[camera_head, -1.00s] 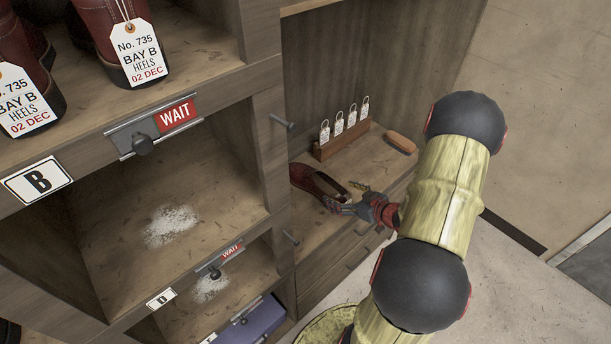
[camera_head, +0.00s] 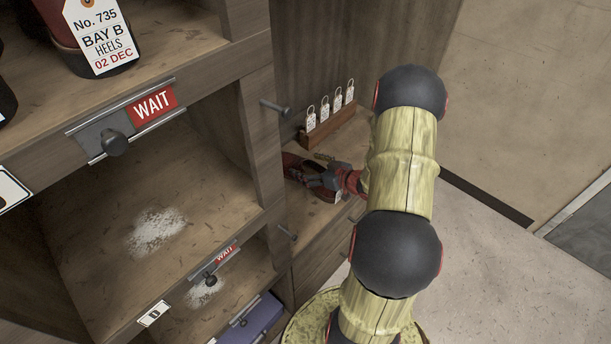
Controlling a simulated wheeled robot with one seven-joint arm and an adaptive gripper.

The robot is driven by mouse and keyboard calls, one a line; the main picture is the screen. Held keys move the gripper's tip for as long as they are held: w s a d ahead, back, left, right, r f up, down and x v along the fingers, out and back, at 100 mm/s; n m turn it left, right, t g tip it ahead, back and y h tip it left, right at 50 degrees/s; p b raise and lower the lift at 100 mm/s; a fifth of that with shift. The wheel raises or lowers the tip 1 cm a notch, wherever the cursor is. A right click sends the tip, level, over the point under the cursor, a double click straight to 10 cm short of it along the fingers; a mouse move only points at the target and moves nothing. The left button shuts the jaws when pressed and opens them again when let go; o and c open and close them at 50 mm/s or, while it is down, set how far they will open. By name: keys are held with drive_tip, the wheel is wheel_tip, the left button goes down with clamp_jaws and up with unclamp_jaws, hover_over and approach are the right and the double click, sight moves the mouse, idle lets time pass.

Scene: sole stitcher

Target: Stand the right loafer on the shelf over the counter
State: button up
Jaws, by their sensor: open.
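The dark red loafer (camera_head: 291,163) lies on the wooden counter (camera_head: 323,222), in the recess right of the cubbies. Only parts of it show, because my gripper (camera_head: 316,182) covers its middle. My gripper is open, with its grey and red fingers over or around the shoe; I cannot tell whether they touch it. Whether this is the right loafer of a pair cannot be told. The shelf over the counter is not clearly in view.
A wooden rack (camera_head: 329,129) with several white tags stands behind the loafer. Cubbies with red WAIT signs (camera_head: 153,103) and protruding knobs (camera_head: 117,143) are on the left. Tagged red shoes stand top left. The floor (camera_head: 490,260) on the right is clear.

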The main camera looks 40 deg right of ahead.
drive_tip(key=shift+w+f, duration=0.1)
drive_tip(key=shift+w, duration=0.2)
drive_tip(key=shift+c, duration=1.1)
drive_tip(key=c, duration=1.7)
drive_tip(key=shift+r+p, duration=0.3)
drive_tip(key=shift+r, duration=0.15)
drive_tip(key=r, duration=0.1)
drive_tip(key=r+p, duration=0.2)
drive_tip(key=shift+s+d+r, duration=0.1)
drive_tip(key=shift+s+r, duration=0.15)
drive_tip(key=shift+s, duration=0.05)
drive_tip(key=r+p+v, duration=0.1)
drive_tip(key=v, duration=0.4)
drive_tip(key=a+p+v, duration=0.1)
drive_tip(key=p+v, duration=0.1)
drive_tip(key=v, duration=0.3)
drive_tip(key=w+a+r+p+v, duration=0.1)
drive_tip(key=p+v, duration=0.1)
drive_tip(key=v, duration=0.3)
drive_tip(key=shift+s+r, duration=0.3)
drive_tip(key=shift+r, duration=0.2)
